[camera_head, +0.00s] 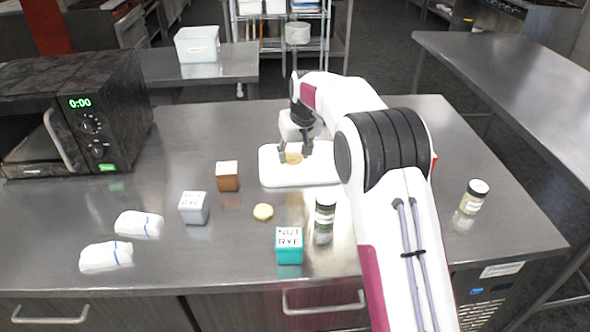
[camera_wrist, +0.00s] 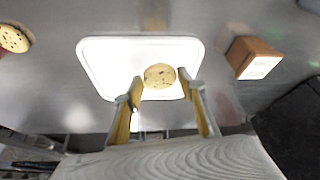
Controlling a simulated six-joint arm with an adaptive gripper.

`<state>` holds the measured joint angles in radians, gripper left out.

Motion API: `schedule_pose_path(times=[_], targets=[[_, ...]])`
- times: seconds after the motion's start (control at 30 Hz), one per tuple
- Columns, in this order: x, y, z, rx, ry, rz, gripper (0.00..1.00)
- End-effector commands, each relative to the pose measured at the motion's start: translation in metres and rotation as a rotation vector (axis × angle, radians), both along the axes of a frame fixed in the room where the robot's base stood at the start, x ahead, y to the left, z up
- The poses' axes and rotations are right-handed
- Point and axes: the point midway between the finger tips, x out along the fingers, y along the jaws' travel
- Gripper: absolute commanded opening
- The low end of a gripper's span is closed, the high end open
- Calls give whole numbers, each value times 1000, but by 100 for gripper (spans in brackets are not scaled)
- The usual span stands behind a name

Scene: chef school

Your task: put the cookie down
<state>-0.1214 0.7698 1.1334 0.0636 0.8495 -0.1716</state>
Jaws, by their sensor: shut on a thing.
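A round, pale brown cookie (camera_head: 293,158) with dark specks is held between the fingertips of my gripper (camera_head: 295,154). In the wrist view the cookie (camera_wrist: 160,76) shows between the two yellow-lined fingers of my gripper (camera_wrist: 162,88). My gripper points down over a white rectangular board (camera_head: 280,178), which also fills the middle of the wrist view (camera_wrist: 103,62). The cookie is over the board; I cannot tell whether it touches it.
Two white bundles (camera_head: 139,224) lie left. A microwave (camera_head: 75,115) stands at the left. Another jar (camera_head: 474,197) stands right.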

Motion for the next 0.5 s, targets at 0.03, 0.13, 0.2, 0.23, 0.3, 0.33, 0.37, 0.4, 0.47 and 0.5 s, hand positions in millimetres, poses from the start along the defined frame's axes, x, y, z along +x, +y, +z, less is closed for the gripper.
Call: schedule_pose_path(times=[0.03,0.13,0.2,0.23,0.3,0.33,0.37,0.4,0.47,0.5], targets=[[0,0,-8,-1,2,0,23],[0,0,-19,0,1,0,23],[0,0,-24,0,1,0,23],[0,0,-25,0,0,0,23],[0,0,-26,0,-1,0,23],[0,0,-26,0,-1,0,23],[0,0,-26,0,-1,0,23],[0,0,-26,0,-1,0,23],[0,0,-26,0,-1,0,23],[0,0,-26,0,-1,0,23]])
